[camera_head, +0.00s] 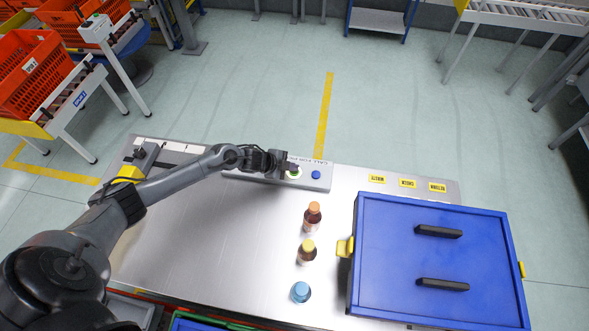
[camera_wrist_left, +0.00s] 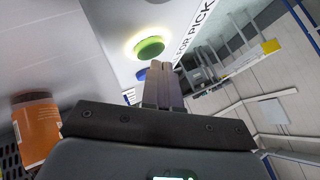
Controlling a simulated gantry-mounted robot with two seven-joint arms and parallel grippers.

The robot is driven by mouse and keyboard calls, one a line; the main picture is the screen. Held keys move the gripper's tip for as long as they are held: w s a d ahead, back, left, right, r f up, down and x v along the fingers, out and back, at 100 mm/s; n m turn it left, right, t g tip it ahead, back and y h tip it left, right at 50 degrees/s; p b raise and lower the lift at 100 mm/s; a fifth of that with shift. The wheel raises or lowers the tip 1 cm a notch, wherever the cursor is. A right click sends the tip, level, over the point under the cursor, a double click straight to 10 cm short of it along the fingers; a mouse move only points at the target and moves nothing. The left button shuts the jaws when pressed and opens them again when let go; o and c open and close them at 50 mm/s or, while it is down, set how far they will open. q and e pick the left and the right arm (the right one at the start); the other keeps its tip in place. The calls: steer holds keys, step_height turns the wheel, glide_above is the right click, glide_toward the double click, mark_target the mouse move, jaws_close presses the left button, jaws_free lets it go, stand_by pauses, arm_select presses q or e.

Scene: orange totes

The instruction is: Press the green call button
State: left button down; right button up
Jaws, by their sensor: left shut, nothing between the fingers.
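The green call button (camera_head: 294,175) sits on a pale panel (camera_head: 323,186) at the far edge of the metal table. In the left wrist view the green button (camera_wrist_left: 149,48) has a glowing ring around it. My left gripper (camera_head: 293,167) is shut and empty, right at the button in the head view. In the left wrist view its closed fingertips (camera_wrist_left: 161,65) are just below the button's edge; I cannot tell whether they touch it. A blue button (camera_head: 315,175) is to the right on the same panel. My right gripper is not in view.
Bottles with orange (camera_head: 313,207), yellow (camera_head: 307,247) and blue (camera_head: 301,292) caps stand mid-table. A large blue box (camera_head: 395,255) with two black handles fills the right side. Yellow labels (camera_head: 408,184) lie behind it. The table's left part is bare beneath my arm.

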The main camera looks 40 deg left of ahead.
arm_select(q)
steer(key=shift+r, duration=0.1)
steer(key=shift+r+p, duration=0.9)
steer(key=shift+p, duration=0.05)
step_height(320, 180, up, 4)
steer(key=p, duration=0.3)
steer(key=shift+p, duration=0.4)
